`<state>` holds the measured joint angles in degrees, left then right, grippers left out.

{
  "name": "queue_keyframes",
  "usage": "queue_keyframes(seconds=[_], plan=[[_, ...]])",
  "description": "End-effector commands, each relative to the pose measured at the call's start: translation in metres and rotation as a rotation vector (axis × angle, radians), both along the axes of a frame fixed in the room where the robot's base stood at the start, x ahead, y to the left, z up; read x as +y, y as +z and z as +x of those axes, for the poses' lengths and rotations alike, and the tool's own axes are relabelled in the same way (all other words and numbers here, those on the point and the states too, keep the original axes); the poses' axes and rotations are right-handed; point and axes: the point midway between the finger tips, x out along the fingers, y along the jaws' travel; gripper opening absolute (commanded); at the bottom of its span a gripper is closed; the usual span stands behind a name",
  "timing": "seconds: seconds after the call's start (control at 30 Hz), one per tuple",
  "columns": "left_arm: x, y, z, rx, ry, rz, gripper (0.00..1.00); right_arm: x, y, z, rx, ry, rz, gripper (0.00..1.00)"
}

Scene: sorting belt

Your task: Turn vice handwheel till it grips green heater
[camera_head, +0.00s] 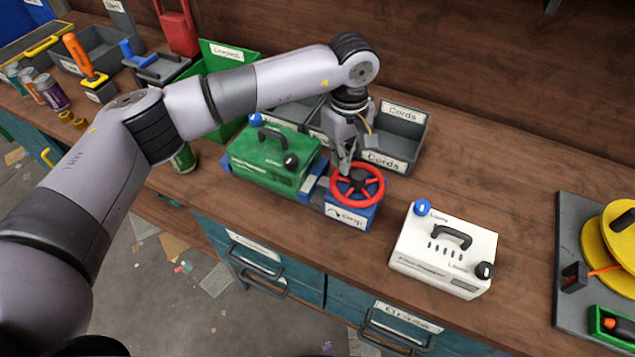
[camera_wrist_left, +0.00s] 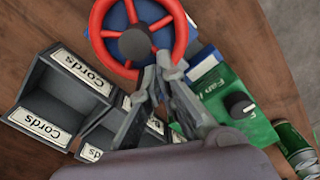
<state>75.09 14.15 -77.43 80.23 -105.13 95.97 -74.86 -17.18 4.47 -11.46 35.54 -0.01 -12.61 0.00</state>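The green heater (camera_head: 262,172) sits upright in the blue vice (camera_head: 367,219), whose blue parts show at both its ends. The red handwheel (camera_head: 374,195) lies flat on top of the vice's right end, above a label with an arrow. My left gripper (camera_head: 345,172) points down at the handwheel's back left rim. In the left wrist view its two fingertips (camera_wrist_left: 160,72) are close together at the rim of the handwheel (camera_wrist_left: 98,28); whether they hold the rim is unclear. The heater (camera_wrist_left: 240,107) shows there beside the fingers. My right gripper is out of view.
A white heater (camera_head: 430,255) stands right of the vice on the wooden bench. Grey bins labelled Cords (camera_head: 403,140) are behind the handwheel. A green can (camera_head: 183,158) stands left of the green heater. A grey board with yellow discs (camera_head: 572,235) is far right.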

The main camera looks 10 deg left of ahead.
Motion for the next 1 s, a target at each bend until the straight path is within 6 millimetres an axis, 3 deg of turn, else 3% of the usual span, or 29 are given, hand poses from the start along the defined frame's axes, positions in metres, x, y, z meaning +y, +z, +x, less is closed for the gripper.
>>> queue_keyframes(seconds=[0.03,1.0], plan=[[0.009,0.002,0.008,-0.016,0.022,0.015,0.00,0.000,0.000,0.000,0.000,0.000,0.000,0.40],[0.011,0.002,-0.010,-0.017,0.023,0.017,0.00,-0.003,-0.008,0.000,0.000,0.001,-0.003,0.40]])
